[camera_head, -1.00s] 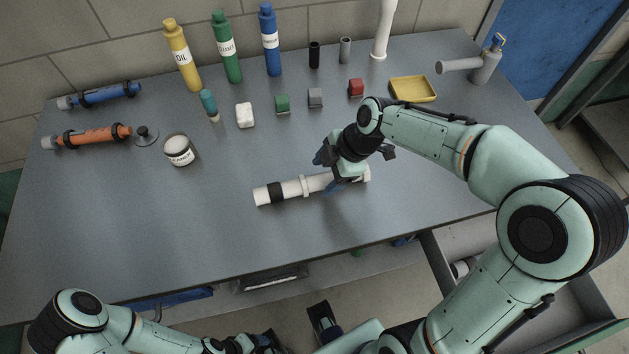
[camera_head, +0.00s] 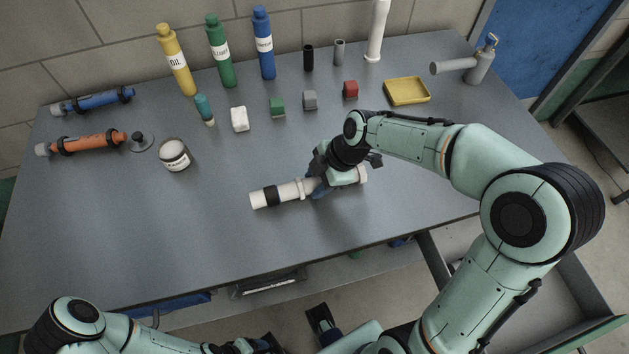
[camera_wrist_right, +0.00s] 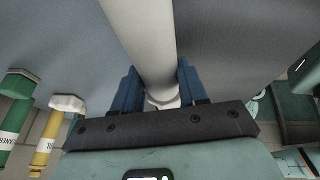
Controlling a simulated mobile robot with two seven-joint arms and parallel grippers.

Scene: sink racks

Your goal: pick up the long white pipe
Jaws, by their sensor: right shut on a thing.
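The long white pipe (camera_head: 292,189) lies on the grey table in the head view, tilted slightly up to the right, with a black band near its left end and a collar near its middle. My right gripper (camera_head: 320,187) is shut on it, right of the collar, and hides part of it. In the right wrist view the white pipe (camera_wrist_right: 142,35) runs between the two blue fingers of my right gripper (camera_wrist_right: 158,88). I cannot tell whether the pipe touches the table. My left arm is at the bottom edge; its gripper is mostly cut off.
A white upright pipe (camera_head: 376,32), a yellow tray (camera_head: 407,91) and a grey dispenser (camera_head: 480,67) stand behind. Several bottles and small blocks line the back. A white jar (camera_head: 174,155) and an orange tube (camera_head: 88,143) are left. The table's front left is clear.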

